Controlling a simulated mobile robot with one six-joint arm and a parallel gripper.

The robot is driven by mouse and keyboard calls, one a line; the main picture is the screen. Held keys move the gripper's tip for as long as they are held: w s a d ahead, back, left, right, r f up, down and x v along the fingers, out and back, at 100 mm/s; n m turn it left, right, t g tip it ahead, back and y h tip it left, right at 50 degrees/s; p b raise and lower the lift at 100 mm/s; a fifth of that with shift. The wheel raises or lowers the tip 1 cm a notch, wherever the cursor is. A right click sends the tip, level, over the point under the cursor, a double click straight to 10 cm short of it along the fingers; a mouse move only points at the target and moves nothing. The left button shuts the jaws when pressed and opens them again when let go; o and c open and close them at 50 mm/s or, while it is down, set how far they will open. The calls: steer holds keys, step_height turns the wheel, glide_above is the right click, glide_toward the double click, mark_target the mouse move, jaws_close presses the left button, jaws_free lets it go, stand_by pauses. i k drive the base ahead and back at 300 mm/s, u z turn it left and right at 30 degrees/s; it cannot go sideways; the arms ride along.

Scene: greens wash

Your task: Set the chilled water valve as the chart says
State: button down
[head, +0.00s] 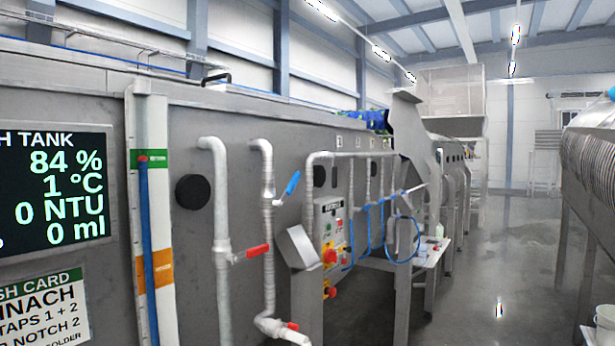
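A valve with a blue handle (291,183) sits on the right one of two upright white pipes; the handle slants up to the right, and I cannot tell which notch it is at. A green-headed card (42,310) at the lower left is cut by the picture edge; it reads in part "NACH", "TAPS 1 + 2" and "NOTCH 2". A dark display (55,190) above it shows 84 %, 1 °C, 0 NTU and 0 ml. My gripper is not in view.
A red-handled valve (257,251) is on the left pipe, and another red handle (293,326) is low down. A level gauge (147,230) has green and orange bands. A control box (330,238) with buttons stands right of the pipes. The wet floor (490,270) at right looks clear.

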mark_target(295, 179)
steer(key=z, duration=0.3)
steer(key=i, duration=1.15)
steer(key=u, duration=0.3)
